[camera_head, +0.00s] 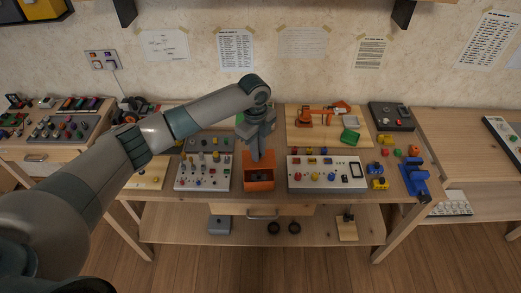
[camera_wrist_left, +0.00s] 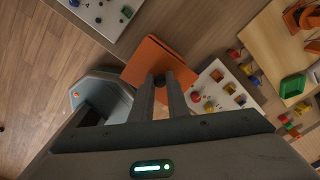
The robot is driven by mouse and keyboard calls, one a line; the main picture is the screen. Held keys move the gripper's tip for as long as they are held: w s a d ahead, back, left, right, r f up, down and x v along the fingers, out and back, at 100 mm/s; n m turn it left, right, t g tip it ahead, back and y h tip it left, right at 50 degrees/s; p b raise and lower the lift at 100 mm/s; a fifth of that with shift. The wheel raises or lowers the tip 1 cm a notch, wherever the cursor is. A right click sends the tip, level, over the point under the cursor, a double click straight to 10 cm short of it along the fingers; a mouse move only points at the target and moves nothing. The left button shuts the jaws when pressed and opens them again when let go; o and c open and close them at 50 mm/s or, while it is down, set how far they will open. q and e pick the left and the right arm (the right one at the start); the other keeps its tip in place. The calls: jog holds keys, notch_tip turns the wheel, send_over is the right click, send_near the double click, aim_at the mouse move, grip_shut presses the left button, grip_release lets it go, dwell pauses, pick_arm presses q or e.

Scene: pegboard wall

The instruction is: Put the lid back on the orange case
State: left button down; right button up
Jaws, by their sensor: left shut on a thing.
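The orange case (camera_head: 259,184) stands near the front edge of the middle table, between two light panels. A dark opening shows in its front part. My left gripper (camera_head: 256,156) points down over the back part of the case. In the left wrist view the fingers (camera_wrist_left: 161,84) are shut on a small dark knob on the flat orange lid (camera_wrist_left: 150,55). Whether the lid touches the case or hangs just above it, I cannot tell. The fingers and arm hide part of the lid. My right gripper is not in view.
A light panel with knobs (camera_head: 203,172) is close on the case's left, another (camera_head: 327,175) on its right. A wooden board (camera_head: 297,129) with an orange toy arm (camera_head: 318,117) and green tray (camera_head: 350,136) lies behind right. A blue object (camera_head: 416,180) stands at the right edge.

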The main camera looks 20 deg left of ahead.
pick_arm(q)
notch_tip(320, 180, down, 4)
jog(key=b, duration=0.4)
jog(key=shift+f+b, duration=0.2)
jog(key=shift+b, duration=0.15)
jog(key=shift+f, duration=0.95)
jog(key=shift+p, duration=0.55)
dwell(1.0)
jog(key=shift+f, duration=0.15)
dwell(1.2)
jog(key=shift+p, duration=0.6)
dwell(0.6)
